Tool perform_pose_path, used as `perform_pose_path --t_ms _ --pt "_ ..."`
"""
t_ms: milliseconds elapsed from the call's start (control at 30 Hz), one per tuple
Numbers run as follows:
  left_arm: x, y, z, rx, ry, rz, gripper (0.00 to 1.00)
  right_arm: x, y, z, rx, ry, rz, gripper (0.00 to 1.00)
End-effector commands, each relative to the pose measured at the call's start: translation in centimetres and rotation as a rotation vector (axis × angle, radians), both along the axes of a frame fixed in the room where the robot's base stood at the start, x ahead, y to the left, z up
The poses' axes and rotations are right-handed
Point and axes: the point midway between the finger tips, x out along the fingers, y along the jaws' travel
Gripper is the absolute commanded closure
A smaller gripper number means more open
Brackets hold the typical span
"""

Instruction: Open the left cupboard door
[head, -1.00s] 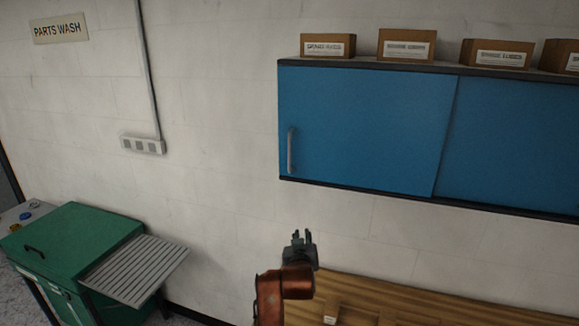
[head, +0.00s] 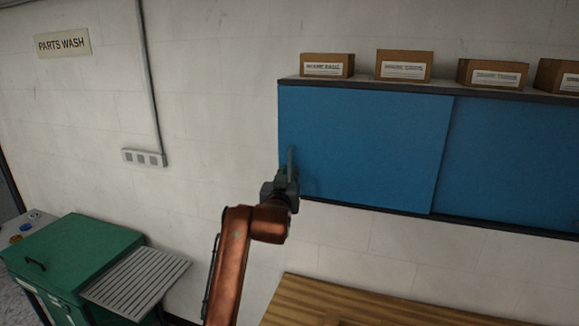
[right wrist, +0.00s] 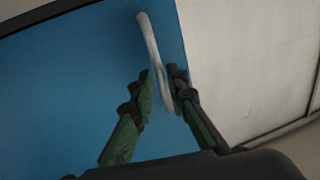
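The left cupboard door (head: 365,140) is a blue panel, the left of two on the wall cupboard, and it covers the left part of the cupboard. Its upright grey bar handle (head: 291,158) is near the door's left edge; the handle also shows in the right wrist view (right wrist: 149,40). My right gripper (head: 288,172) is at the handle's lower part and hides it in the head view. In the right wrist view its two fingers (right wrist: 161,80) stand on either side of the handle, close to it, with a small gap. My left gripper is out of view.
The right blue door (head: 510,160) is beside the left one. Cardboard boxes (head: 404,66) stand on the cupboard top. A wooden bench top (head: 340,305) lies below. A green parts washer (head: 75,248) with a slatted shelf (head: 137,281) stands at the left.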

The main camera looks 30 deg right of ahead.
Motion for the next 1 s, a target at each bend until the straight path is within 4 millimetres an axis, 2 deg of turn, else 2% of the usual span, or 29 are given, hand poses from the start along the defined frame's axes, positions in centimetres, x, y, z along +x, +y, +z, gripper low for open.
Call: perform_pose_path --t_ms 100,267,533,767,1000 --pt "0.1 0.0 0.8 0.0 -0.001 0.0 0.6 1.3 -1.0 0.2 0.0 0.001 -0.001 0.85" --pt "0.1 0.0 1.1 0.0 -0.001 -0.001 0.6 2.2 -1.7 0.0 0.001 0.0 0.001 0.85" --pt "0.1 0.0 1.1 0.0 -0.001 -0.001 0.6 2.3 -1.8 -0.1 0.002 -0.001 0.001 0.85" --pt "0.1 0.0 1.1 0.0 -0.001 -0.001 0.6 2.3 -1.8 -0.1 0.001 -0.001 0.001 1.0" --pt "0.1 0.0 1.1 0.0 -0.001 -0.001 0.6 2.3 -1.8 -0.1 0.001 -0.001 0.001 1.0"
